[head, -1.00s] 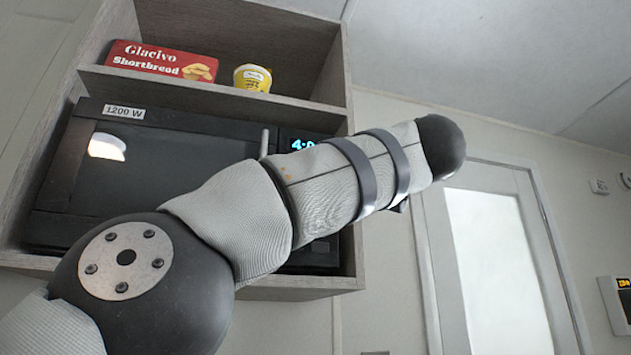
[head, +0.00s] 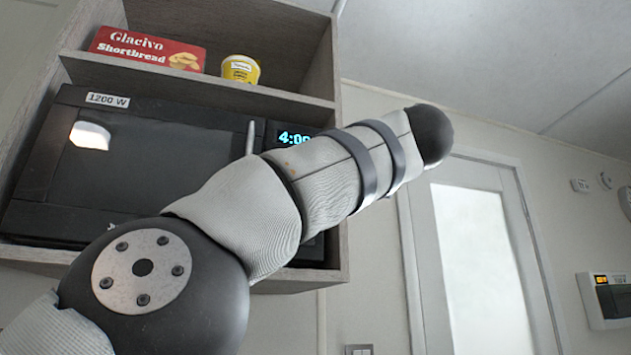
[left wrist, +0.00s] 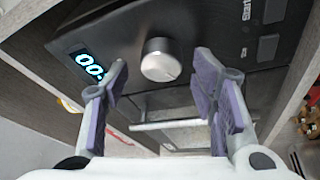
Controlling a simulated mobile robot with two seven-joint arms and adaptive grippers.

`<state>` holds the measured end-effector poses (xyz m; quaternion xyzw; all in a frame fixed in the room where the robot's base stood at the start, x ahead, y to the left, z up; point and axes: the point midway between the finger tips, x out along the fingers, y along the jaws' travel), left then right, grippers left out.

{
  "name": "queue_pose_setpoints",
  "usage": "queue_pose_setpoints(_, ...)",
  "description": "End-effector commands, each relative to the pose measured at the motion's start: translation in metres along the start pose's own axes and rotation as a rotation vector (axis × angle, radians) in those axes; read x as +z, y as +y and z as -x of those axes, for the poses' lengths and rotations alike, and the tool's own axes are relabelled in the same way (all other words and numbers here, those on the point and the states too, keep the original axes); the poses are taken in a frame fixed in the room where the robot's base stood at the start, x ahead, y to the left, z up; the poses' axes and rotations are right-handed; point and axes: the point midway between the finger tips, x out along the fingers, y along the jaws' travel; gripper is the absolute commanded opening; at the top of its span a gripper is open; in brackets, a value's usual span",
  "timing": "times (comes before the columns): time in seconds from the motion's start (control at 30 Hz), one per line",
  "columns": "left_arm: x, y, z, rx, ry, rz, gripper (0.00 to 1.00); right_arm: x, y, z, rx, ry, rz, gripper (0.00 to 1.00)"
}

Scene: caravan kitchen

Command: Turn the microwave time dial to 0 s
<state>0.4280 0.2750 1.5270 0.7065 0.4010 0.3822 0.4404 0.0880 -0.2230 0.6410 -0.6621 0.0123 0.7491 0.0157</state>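The black microwave (head: 150,165) sits in a wooden cabinet, its door closed. Its blue display (head: 294,138) starts with "4:0" and is partly covered by my left arm. In the left wrist view the display (left wrist: 90,66) is upside down and partly cut off by a finger. The round silver dial (left wrist: 161,60) shows there beside the display; in the head view my arm hides it. My left gripper (left wrist: 160,68) is open, its purple-padded fingers on either side of the dial with visible gaps. Whether the fingertips reach its depth is unclear. My right gripper is not in view.
A red shortbread box (head: 147,48) and a yellow tub (head: 240,70) stand on the shelf above the microwave. The upright door handle (head: 250,137) is close to my arm. Cabinet walls flank the microwave. A white door (head: 480,250) is at the right.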

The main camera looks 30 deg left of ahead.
Motion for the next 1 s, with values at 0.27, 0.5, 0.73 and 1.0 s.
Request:
queue_pose_setpoints(0.27, 0.001, 0.0, 0.008, 0.001, -0.002, -0.001, 0.52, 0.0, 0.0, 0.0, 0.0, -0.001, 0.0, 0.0)
queue_pose_setpoints(0.5, 0.001, 0.001, 0.071, 0.004, -0.002, 0.0, 0.52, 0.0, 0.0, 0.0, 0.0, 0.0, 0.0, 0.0)
queue_pose_setpoints(0.73, 0.0, 0.0, 0.114, 0.001, 0.0, 0.0, 0.52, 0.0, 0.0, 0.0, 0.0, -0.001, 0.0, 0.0)
queue_pose_setpoints(1.0, 0.0, 0.0, 0.12, -0.001, 0.0, 0.0, 0.52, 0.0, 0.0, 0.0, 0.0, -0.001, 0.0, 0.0)
